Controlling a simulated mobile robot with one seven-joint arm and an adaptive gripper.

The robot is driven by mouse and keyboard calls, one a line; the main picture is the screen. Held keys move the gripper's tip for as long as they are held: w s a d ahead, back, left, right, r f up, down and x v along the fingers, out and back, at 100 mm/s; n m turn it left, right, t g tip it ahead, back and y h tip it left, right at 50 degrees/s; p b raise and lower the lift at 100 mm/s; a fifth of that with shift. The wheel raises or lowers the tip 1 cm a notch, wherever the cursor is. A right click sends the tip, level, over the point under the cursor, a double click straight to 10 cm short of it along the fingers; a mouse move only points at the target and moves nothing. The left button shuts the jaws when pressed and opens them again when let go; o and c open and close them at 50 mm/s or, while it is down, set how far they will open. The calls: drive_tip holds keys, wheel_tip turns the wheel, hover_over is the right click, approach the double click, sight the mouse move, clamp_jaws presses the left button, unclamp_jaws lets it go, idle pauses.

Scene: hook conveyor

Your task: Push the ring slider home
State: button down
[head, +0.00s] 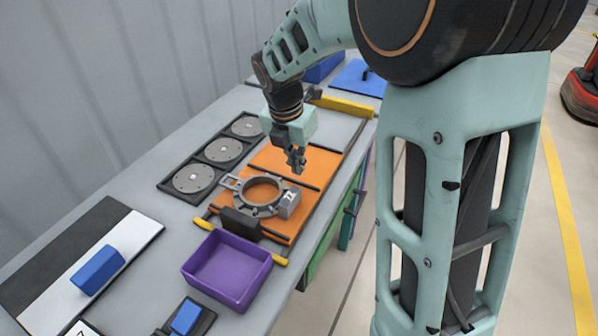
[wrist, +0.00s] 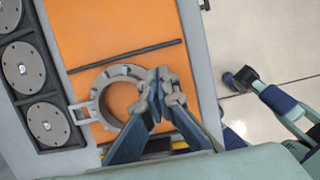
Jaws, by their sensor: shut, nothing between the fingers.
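The ring slider is a grey notched ring (head: 258,211) with a small rectangular handle on its left and a grey numbered block (head: 289,204) at its right. It lies on an orange panel (head: 318,163), which shows through its middle. In the wrist view the ring (wrist: 83,90) is left of my fingers, which hide its right part. My gripper (head: 297,165) is shut and empty, pointing down over the panel beyond the ring. In the wrist view its fingertips (wrist: 160,88) are together near the ring's right edge. I cannot tell whether they touch it.
A dark block (head: 240,223) stands at the panel's near edge, between yellow end pieces. Dark bars cross the panel. A black holder with three grey discs (head: 223,150) lies to the left. A purple tray (head: 228,270) and a blue block (head: 97,270) are nearer. The table edge is at right.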

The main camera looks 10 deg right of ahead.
sight(303, 190)
drive_tip(key=x, duration=0.8)
drive_tip(key=shift+w+d+f, duration=0.1)
drive_tip(key=shift+f, duration=0.25)
